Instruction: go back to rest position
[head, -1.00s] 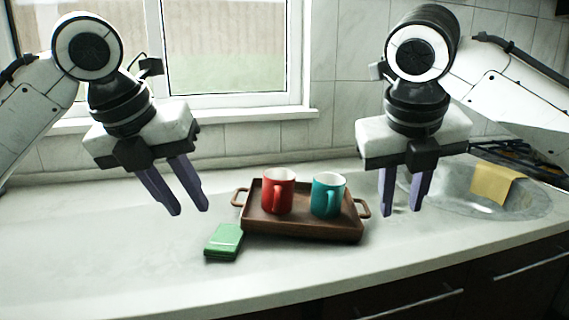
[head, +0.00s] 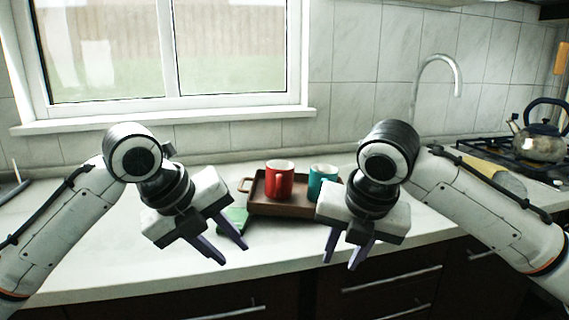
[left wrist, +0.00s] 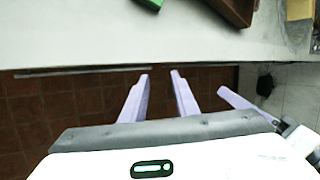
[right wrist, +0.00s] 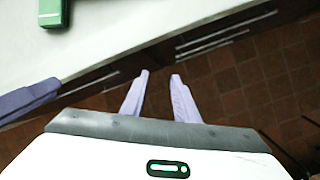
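My left gripper (head: 232,256) is open and empty, in front of the counter's front edge in the head view. Its two purple fingers stand apart in the left wrist view (left wrist: 160,75). My right gripper (head: 338,264) is open and empty too, further right in the head view. Its fingers stand apart over the brown tiled floor in the right wrist view (right wrist: 160,75). Both grippers are clear of the brown tray (head: 285,209), which holds a red mug (head: 279,183) and a teal mug (head: 320,184). My right gripper partly hides the tray.
A green block (head: 232,219) lies left of the tray, partly behind my left gripper. The white counter (head: 100,255) has free room on the left. A faucet (head: 437,75) and a kettle (head: 541,142) stand at the right. Dark drawers (head: 385,288) are below the counter.

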